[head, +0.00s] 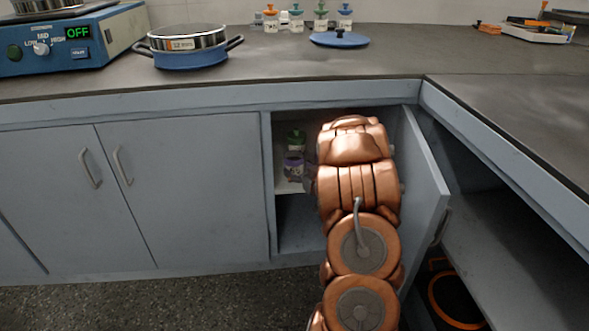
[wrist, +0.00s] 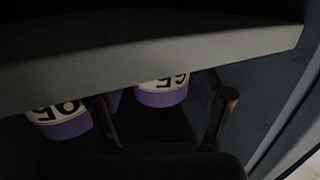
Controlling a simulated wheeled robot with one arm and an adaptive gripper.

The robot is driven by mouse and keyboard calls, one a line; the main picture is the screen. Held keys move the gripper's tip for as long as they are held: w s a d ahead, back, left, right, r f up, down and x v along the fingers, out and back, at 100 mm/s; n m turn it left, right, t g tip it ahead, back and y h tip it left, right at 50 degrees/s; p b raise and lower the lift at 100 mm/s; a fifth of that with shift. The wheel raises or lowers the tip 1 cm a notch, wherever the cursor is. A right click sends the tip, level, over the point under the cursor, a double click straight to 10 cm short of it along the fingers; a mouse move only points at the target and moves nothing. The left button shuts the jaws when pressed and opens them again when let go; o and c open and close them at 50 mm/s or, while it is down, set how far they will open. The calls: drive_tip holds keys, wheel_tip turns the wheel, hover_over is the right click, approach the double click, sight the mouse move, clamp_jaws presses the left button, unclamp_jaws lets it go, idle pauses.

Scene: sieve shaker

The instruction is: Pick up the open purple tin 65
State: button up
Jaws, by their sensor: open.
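In the wrist view, two purple tins with white labels show beneath a grey shelf edge, which cuts off part of both. The right purple tin (wrist: 163,97) sits between the two dark fingers of my gripper (wrist: 165,108), which is open and apart from a firm hold. The left purple tin (wrist: 65,128) stands outside the left finger. Their digits look upside down and partly hidden, so I cannot tell surely which is 65. In the head view, a purple tin (head: 293,168) shows inside the open cabinet, left of my arm. My gripper is hidden there behind my arm.
The grey shelf edge (wrist: 150,58) crosses close above the fingers. A green-topped container (head: 296,138) stands behind the tin. The open cabinet door (head: 425,185) is right of my arm. A blue sieve pan (head: 190,55) and blue lid (head: 340,39) rest on the counter.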

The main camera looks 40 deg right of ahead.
sight(298, 170)
drive_tip(key=x, duration=0.1)
drive_tip(key=b+x, duration=0.1)
drive_tip(key=x, duration=0.1)
drive_tip(key=shift+w+f+b, duration=0.15)
drive_tip(key=shift+f+b, duration=0.15)
drive_tip(key=shift+w+d+r, duration=0.1)
drive_tip(key=shift+w, duration=0.1)
drive_tip(key=shift+c, duration=0.4)
drive_tip(key=c, duration=0.9)
drive_tip(key=shift+r, duration=0.15)
drive_tip(key=shift+c, duration=0.2)
